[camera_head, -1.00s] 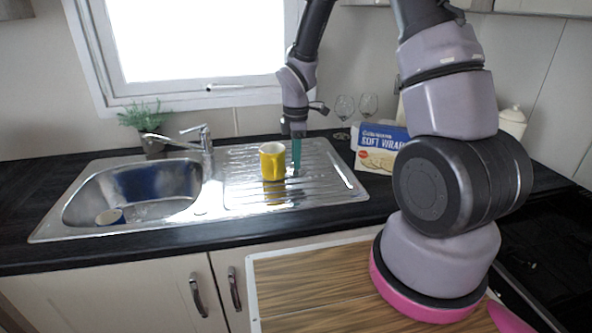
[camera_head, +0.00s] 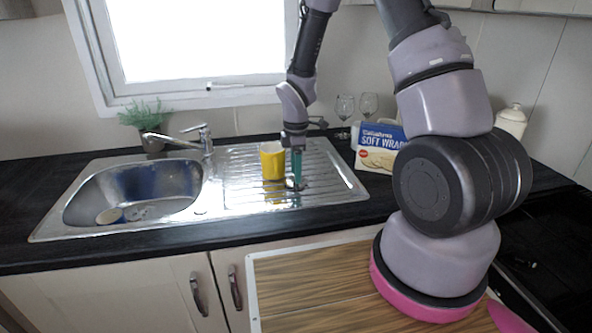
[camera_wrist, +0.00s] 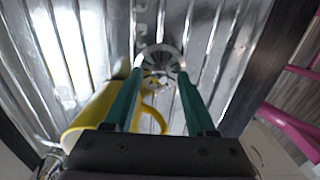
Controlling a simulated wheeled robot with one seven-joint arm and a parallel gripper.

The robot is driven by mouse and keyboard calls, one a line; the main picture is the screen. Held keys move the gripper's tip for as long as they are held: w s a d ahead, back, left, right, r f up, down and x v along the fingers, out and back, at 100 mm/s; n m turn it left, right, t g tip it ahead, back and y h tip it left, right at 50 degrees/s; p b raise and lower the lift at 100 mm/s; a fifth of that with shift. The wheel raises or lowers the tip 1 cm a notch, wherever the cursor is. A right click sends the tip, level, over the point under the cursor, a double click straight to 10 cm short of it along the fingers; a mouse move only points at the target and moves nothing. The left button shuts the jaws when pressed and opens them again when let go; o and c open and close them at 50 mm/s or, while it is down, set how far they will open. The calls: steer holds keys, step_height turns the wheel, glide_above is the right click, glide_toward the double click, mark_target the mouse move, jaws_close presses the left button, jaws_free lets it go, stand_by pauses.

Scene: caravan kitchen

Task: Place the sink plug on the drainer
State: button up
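The sink plug, a round metal disc with a small raised middle (camera_wrist: 160,58), is at my fingertips over the ribbed drainer (camera_wrist: 90,45). In the head view it is a small dark shape at the tips. My gripper (camera_head: 297,183) points down at the drainer (camera_head: 335,190), right of the yellow mug (camera_head: 271,162). In the wrist view the green fingers of my gripper (camera_wrist: 160,68) stand apart, one at each side of the plug. I cannot tell whether they press on its rim or stand clear of it.
The yellow mug (camera_wrist: 92,118) stands close to the left finger, its handle partly behind the fingers. The sink bowl (camera_head: 135,192) on the left holds a small round object (camera_head: 109,216).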

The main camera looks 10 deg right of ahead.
steer(key=s+d+r+m+t, duration=0.1)
steer(key=s+d+r+m, duration=0.15)
steer(key=r, duration=0.65)
steer(key=s+d+r+m+t, duration=0.15)
steer(key=r+m, duration=0.25)
steer(key=r, duration=0.6)
steer(key=s+d+r+m+t, duration=0.1)
steer(key=s+r+m, duration=0.25)
steer(key=r, duration=0.55)
steer(key=s+d+r+m+t+y, duration=0.2)
steer(key=s+d+r+m+t, duration=0.1)
steer(key=s+r+m, duration=0.6)
steer(key=s+m, duration=0.2)
steer(key=m, duration=0.1)
steer(key=shift+s+t, duration=0.35)
steer(key=shift+s, duration=0.05)
